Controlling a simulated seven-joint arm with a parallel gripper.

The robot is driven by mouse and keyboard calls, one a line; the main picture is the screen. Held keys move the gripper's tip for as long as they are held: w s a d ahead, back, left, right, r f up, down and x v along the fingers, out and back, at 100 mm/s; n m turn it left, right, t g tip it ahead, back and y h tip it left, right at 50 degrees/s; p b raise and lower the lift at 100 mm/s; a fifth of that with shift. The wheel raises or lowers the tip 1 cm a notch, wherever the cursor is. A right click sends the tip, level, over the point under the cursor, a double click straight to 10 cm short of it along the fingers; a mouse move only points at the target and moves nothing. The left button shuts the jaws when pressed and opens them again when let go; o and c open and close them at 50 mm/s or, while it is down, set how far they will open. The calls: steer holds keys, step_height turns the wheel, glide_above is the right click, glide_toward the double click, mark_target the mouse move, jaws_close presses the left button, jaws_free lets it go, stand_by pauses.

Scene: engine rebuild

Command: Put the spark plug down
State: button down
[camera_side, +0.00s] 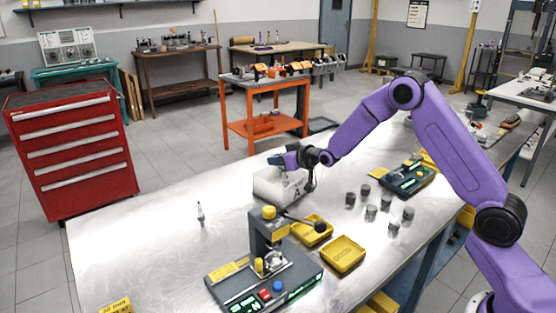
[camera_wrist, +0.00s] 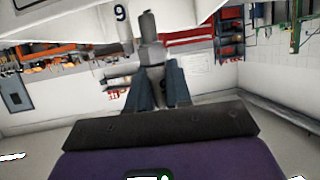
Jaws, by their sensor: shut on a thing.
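My gripper (camera_side: 277,159) points sideways to the left, just over a pale block marked "A" (camera_side: 268,187) on the metal bench. In the wrist view its two blue-grey fingers (camera_wrist: 156,82) are shut on a grey metal part with a hex-like section, which looks like a spark plug (camera_wrist: 149,52). It sticks out beyond the fingertips. In the side view the held part is too small to make out. Another slim spark-plug-like part (camera_side: 201,214) stands upright on the bench, to the left of the block and apart from my gripper.
A bench device with a yellow knob and lever (camera_side: 264,260) stands at the front. Beside it are two yellow trays (camera_side: 343,254). Several small grey cylinders (camera_side: 371,212) and a dark device with a green display (camera_side: 405,180) are to the right. The bench's left part (camera_side: 140,240) is mostly clear.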

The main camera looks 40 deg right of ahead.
steer(key=shift+f, duration=0.4)
steer(key=shift+f, duration=0.2)
steer(key=c, duration=1)
jaws_free()
steer(key=shift+c, duration=0.2)
steer(key=r+v, duration=0.1)
steer(key=v, duration=1.1)
steer(key=shift+r, duration=0.2)
